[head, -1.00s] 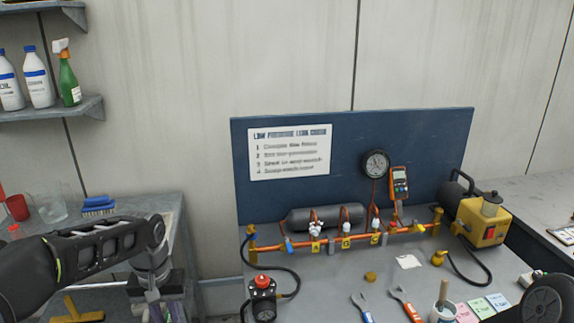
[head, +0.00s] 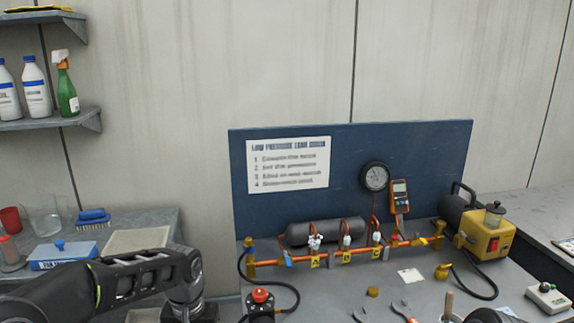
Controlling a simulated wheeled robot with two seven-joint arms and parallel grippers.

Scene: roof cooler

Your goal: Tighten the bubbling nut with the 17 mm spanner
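A copper pipe (head: 330,259) runs across the bench in front of a blue panel, with yellow tags A, B and C. White foam sits on the fittings above it: the largest clump (head: 315,242) is near tag A, with smaller white patches by B (head: 347,241) and C (head: 376,239). I cannot tell which nut bubbles. Two spanner heads, one on the left (head: 360,315) and one on the right (head: 403,308), show at the bottom edge; their handles are cut off and their sizes unreadable. My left arm reaches in at lower left, its fingers below the frame.
A black-and-red regulator (head: 261,305) with a hose stands at the bench's front left. A brass piece (head: 373,292) and white card (head: 410,275) lie mid-bench. A yellow pump (head: 484,236) stands right. A blue-lidded box (head: 62,256) is on the left table.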

